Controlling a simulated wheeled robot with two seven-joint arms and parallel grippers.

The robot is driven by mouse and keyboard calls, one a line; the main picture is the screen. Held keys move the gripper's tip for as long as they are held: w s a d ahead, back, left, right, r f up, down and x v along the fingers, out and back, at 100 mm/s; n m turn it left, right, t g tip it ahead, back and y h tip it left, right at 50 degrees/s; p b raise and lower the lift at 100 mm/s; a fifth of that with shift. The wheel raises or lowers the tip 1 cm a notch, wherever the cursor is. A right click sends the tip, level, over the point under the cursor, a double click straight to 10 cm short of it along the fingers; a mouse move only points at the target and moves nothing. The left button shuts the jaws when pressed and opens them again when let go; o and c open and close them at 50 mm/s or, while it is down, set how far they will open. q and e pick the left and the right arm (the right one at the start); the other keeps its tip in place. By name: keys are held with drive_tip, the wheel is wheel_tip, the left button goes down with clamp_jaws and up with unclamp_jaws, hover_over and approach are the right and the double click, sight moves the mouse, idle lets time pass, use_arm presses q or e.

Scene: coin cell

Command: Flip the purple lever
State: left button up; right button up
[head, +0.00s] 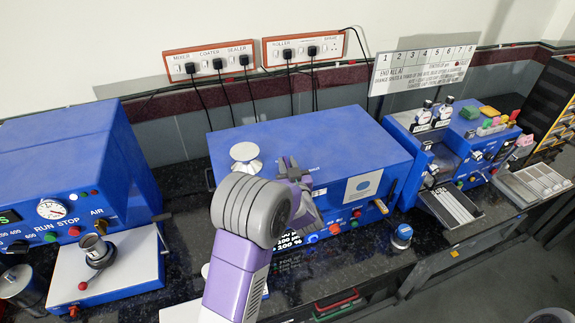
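I cannot pick out a purple lever in the head view; it may be hidden or too small to tell. My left arm, purple and grey, rises from the bottom middle. Its gripper (289,168) is over the blue middle machine (330,135), near its front top edge. The fingers are small and dark against the blue, and I cannot tell whether they are open or shut. The arm hides part of this machine's front. My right gripper is not in view.
A blue machine with a gauge (51,208) stands at the left, with a white plate (130,270) before it. More blue machines (450,130) stand at the right. A blue-topped cylinder (402,236) sits on the dark bench.

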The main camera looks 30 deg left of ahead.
use_arm(q)
clamp_jaws()
drive_tip(key=shift+n+g+y, duration=0.6)
drive_tip(key=shift+g, duration=0.1)
drive_tip(key=shift+o, duration=1.6)
unclamp_jaws()
drive_tip(key=v, duration=0.7)
drive_tip(key=shift+s+d, duration=0.2)
drive_tip(key=shift+s, duration=0.05)
